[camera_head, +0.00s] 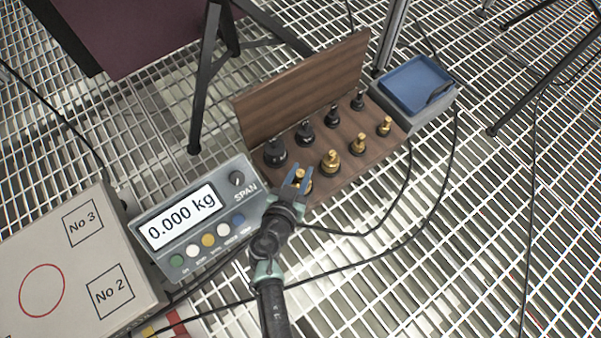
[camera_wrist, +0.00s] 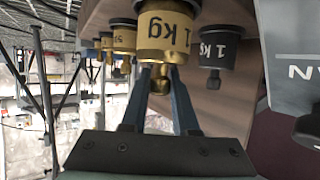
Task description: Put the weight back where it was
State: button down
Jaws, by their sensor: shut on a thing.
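My gripper (camera_head: 296,178) is shut on the brass weight marked 1 kg (camera_wrist: 168,32), with its fingers around the knob in the wrist view. In the head view the brass 1 kg weight (camera_head: 304,184) is mostly hidden by my gripper. It is at the near-left end of the brass row of the wooden rack (camera_head: 345,180). I cannot tell whether its base touches the rack. A black 1 kg weight (camera_head: 275,153) stands just behind it and also shows in the wrist view (camera_wrist: 214,48).
More brass weights (camera_head: 330,163) and black weights (camera_head: 333,116) stand along the rack, before its upright back board (camera_head: 305,85). A display box (camera_head: 198,222) reading 0.000 kg is close on the left. A blue pan (camera_head: 418,83) stands beyond the rack. Cables cross the grating.

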jog(key=shift+w, duration=0.15)
jog(key=c, duration=0.7)
grip_release()
jog(key=shift+r, duration=0.2)
jog(key=p+v, duration=0.4)
jog(key=v, duration=0.8)
jog(key=shift+f, duration=0.15)
jog(key=shift+s, duration=0.3)
